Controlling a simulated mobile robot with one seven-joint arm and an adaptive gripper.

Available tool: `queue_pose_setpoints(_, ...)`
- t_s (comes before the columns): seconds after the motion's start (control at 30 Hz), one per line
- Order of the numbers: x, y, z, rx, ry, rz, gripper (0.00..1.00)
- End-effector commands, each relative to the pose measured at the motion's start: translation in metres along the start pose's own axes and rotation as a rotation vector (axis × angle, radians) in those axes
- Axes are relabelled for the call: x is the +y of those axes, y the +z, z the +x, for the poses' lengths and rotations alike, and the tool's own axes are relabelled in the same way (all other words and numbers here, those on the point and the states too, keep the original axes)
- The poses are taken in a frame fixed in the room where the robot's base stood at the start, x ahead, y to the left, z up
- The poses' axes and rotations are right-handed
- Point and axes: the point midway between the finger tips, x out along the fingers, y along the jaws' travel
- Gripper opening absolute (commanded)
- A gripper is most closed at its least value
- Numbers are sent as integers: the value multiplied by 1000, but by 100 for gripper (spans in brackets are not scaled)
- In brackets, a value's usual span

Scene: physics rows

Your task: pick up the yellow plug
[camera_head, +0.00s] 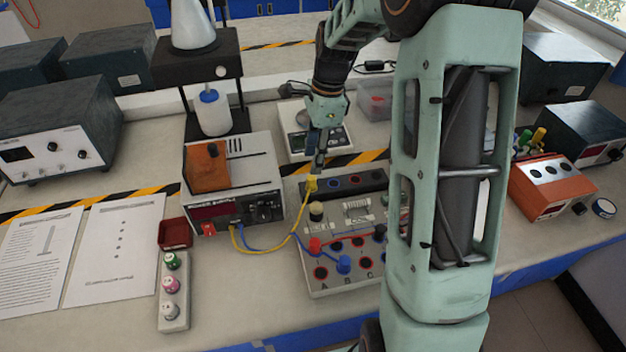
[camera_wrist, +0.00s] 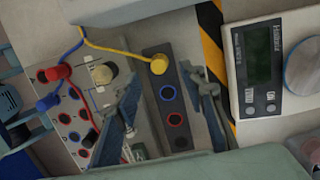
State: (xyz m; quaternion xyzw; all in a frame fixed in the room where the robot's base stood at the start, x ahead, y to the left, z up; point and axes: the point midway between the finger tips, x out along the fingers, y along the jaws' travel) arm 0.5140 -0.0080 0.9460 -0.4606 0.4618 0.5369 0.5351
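The yellow plug (camera_head: 312,184) stands at the left end of the dark socket strip (camera_head: 345,184), with its yellow cable running down to the power supply (camera_head: 232,190). In the wrist view the yellow plug (camera_wrist: 159,64) shows as a round yellow top just beyond and between my fingertips. My gripper (camera_head: 318,164) hangs just above the plug in the head view. In the wrist view my gripper (camera_wrist: 160,80) has its two fingers well apart with nothing held between them. Whether the fingers reach down to the plug's height is hard to tell.
A red plug (camera_wrist: 58,72) and a blue plug (camera_wrist: 47,102) sit in the panel beside the strip. A beige knob (camera_wrist: 102,74) is close to my left finger. A digital scale (camera_head: 315,130) stands behind. An orange meter box (camera_head: 548,188) is at right.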

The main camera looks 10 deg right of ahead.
Motion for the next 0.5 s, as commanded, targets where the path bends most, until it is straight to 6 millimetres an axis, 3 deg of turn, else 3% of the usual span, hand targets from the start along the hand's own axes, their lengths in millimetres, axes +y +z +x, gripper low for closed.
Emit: queue_pose_setpoints(0.5,5,-4,62,-2,1,1,38)
